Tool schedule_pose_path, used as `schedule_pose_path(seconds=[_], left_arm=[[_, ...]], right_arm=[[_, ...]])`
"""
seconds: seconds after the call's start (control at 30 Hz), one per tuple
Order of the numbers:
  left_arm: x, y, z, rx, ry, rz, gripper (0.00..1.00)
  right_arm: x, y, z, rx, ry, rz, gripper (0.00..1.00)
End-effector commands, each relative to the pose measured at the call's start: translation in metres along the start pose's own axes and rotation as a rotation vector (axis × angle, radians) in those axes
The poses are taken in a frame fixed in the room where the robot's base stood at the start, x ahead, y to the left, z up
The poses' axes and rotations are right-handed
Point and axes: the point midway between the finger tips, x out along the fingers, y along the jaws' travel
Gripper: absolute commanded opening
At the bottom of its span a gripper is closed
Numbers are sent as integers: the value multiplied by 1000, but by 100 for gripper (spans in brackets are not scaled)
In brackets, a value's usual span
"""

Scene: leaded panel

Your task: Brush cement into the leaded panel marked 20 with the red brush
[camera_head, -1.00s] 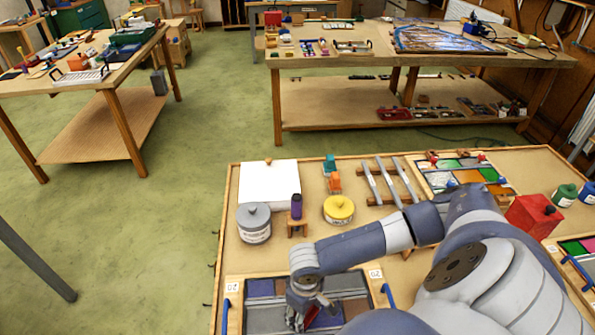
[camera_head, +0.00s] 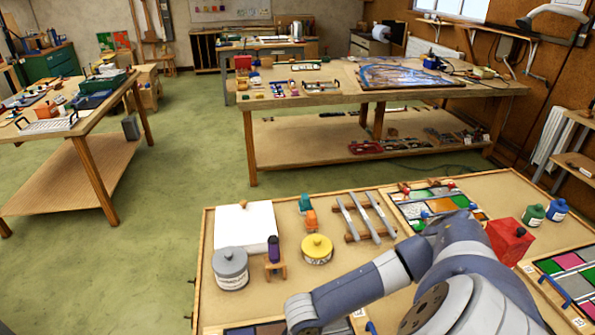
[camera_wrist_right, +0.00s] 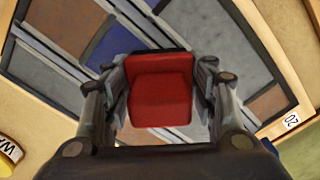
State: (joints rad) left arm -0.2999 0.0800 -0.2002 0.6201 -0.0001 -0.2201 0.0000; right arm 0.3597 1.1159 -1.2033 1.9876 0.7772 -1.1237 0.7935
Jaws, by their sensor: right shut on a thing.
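The red brush (camera_wrist_right: 160,88) shows in the right wrist view as a red block held between the fingers of my right gripper (camera_wrist_right: 160,80), which is shut on it. The brush is over the leaded panel (camera_wrist_right: 60,85), with grey, brown and blue panes between grey lead lines. A tag reading 20 (camera_wrist_right: 291,121) sits at the panel's right corner. Bristles are hidden, so contact with the glass cannot be told. In the head view only a strip of the panel (camera_head: 255,329) shows at the bottom edge. My left gripper is not in view.
Behind the panel stand a grey lidded pot (camera_head: 230,270), a purple bottle (camera_head: 273,249) on a wooden stand and a yellow pot (camera_head: 317,252). A white board (camera_head: 245,225), metal bars, a red box (camera_head: 510,238) and other coloured panels lie farther off.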

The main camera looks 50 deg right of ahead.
Motion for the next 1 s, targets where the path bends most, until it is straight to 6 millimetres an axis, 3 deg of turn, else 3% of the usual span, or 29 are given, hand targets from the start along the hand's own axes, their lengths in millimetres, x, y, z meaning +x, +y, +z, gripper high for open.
schedule_pose_path(seconds=[0.27, 0.67, 1.0], left_arm=[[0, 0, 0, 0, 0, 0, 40], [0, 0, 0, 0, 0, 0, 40], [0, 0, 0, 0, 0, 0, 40]], right_arm=[[0, 1, 3, 0, -2, 1, 33], [0, 7, 30, 0, -4, 1, 33], [0, 7, 31, 0, -1, 1, 33]])
